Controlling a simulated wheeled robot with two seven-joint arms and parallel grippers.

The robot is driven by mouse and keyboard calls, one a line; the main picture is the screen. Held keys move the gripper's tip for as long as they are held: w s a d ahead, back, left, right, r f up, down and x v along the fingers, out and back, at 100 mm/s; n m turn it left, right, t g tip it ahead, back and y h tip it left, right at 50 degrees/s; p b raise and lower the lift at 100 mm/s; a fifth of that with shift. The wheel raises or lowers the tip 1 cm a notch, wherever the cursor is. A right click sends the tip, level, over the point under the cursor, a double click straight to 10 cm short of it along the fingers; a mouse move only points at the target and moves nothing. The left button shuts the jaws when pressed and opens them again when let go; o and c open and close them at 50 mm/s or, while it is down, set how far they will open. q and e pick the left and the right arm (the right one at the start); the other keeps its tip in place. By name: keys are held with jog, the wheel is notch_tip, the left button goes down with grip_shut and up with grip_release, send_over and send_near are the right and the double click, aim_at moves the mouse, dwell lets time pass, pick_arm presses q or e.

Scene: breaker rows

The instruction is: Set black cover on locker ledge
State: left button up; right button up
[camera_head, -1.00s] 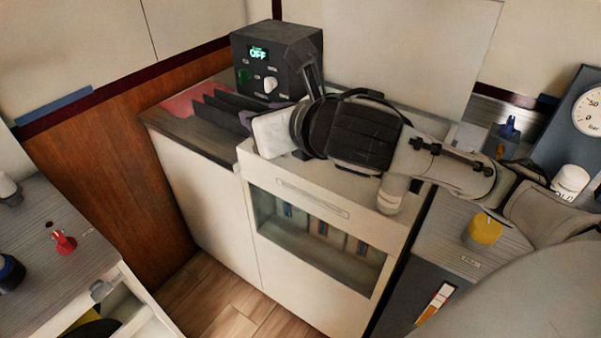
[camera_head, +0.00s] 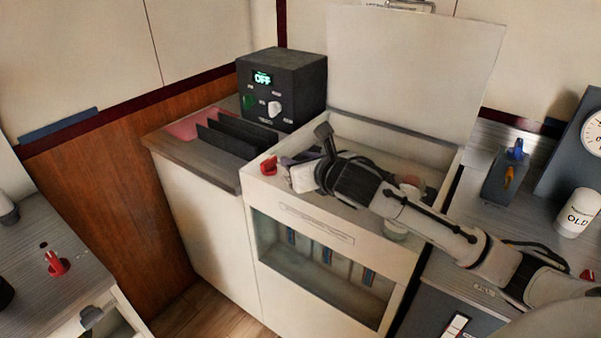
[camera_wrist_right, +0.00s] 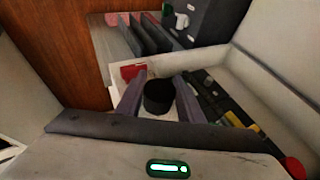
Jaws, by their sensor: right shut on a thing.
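The white locker (camera_head: 290,211) stands in the middle of the head view with its lid (camera_head: 410,75) raised. My right gripper (camera_head: 290,160) is over the locker's front left corner, low near the pale ledge. In the right wrist view, a round black cover (camera_wrist_right: 158,97) sits between the two purple-grey fingers of my right gripper (camera_wrist_right: 160,88), which is shut on it. The pale ledge (camera_wrist_right: 150,115) shows beneath the cover; I cannot tell whether they touch. The cover is hidden in the head view. My left gripper is not in view.
A red knob (camera_head: 268,166) sits on the ledge just left of the gripper. Dark upright dividers (camera_head: 235,137) and a black control box (camera_head: 282,88) reading OFF stand behind left. A grey bench with a white jar (camera_head: 578,213) is at right.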

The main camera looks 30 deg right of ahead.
jog(key=shift+f, duration=1.45)
jog(key=o, duration=1.1)
jog(key=shift+f, duration=0.15)
jog(key=shift+c, duration=0.2)
jog(key=shift+s+r, duration=0.15)
jog(key=shift+r, duration=0.1)
jog(key=v, duration=1.1)
jog(key=shift+s, duration=0.3)
jog(key=shift+a+r, duration=0.15)
